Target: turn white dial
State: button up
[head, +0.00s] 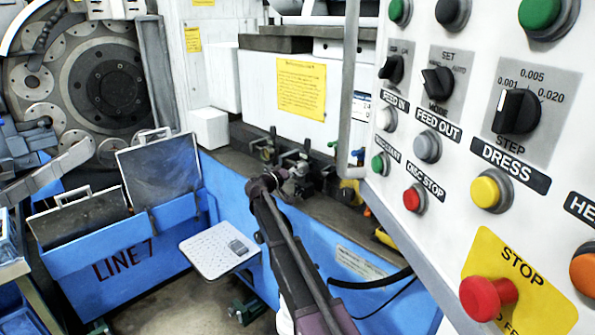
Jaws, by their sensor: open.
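The white control panel (450,145) fills the right side of the head view, tilted. Its large rotary dial (517,111) is black with a white pointer mark and sits on a grey STEP plate above the DRESS label. Two smaller black dials stand to its left, one under SET (437,82) and one further left (391,69).
A red stop button (488,298) on a yellow plate juts from the panel's lower part. A grey post (349,90) stands between my arm and the panel. A blue bin (120,260) is at left.

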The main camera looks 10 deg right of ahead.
jog(key=v, duration=1.1)
jog(key=shift+a, duration=0.25)
jog(key=shift+s, duration=0.1)
jog(key=s+d+f+g+y+p, duration=0.2)
jog(key=s+d+f+g+y, duration=0.15)
jog(key=s+d, duration=0.45)
jog(key=s+d+f+g+y+p, duration=0.2)
jog(key=s+d+f+g, duration=0.25)
jog(key=s, duration=0.55)
jog(key=s+f+g+y+p, duration=0.1)
jog(key=s+y, duration=0.3)
jog(key=s, duration=0.6)
jog(key=s+a+f+n+g+y+p, duration=0.1)
jog(key=s+y, duration=0.4)
jog(key=s, duration=0.5)
jog(key=shift+f+g+p, duration=0.3)
jog(key=shift+f+p, duration=0.15)
jog(key=shift+p, duration=0.4)
jog(key=shift+c, duration=0.2)
